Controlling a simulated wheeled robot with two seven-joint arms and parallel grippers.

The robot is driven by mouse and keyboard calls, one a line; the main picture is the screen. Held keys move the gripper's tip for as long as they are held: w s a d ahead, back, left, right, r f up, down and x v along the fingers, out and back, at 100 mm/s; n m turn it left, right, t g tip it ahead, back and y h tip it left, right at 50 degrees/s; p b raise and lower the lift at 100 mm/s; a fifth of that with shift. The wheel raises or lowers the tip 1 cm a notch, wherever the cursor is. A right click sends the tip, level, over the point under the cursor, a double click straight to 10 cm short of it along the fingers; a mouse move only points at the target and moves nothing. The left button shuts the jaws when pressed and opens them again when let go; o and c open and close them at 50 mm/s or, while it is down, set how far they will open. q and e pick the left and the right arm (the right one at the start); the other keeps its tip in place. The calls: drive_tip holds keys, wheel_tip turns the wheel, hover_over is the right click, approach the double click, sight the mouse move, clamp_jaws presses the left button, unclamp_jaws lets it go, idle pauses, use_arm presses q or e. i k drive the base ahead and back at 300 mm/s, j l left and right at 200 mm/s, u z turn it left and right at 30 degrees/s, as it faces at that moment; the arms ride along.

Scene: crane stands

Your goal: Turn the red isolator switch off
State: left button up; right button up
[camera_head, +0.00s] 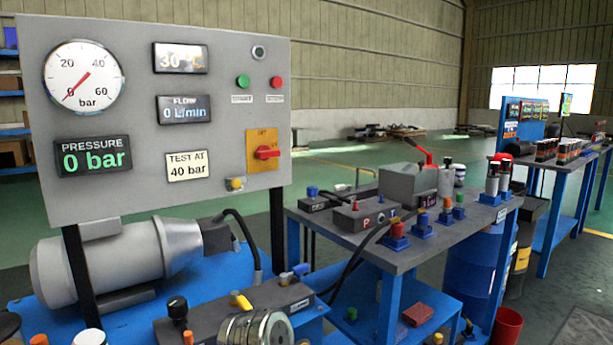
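The red isolator switch (267,152) sits on a yellow plate (261,137) at the lower right of the grey control panel (219,110). Its red handle lies roughly horizontal. The small lettering on the plate is too small to read with certainty. The panel also carries a pressure gauge (84,77) with its needle near 0, and a green display (92,156) reading 0 bar. Neither of my grippers shows in the head view, and nothing covers the switch.
A grey motor (105,262) and a manifold block (235,312) stand below the panel. A blue-legged bench (420,250) with valves, fittings and a red-levered hand pump (408,185) stands to the right. Green floor (335,165) is open behind.

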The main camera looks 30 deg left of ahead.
sight(263, 152)
drive_tip(key=j+u, duration=0.1)
drive_tip(key=u, duration=1.05)
drive_tip(key=l+z, duration=0.1)
drive_tip(key=k+l, duration=0.05)
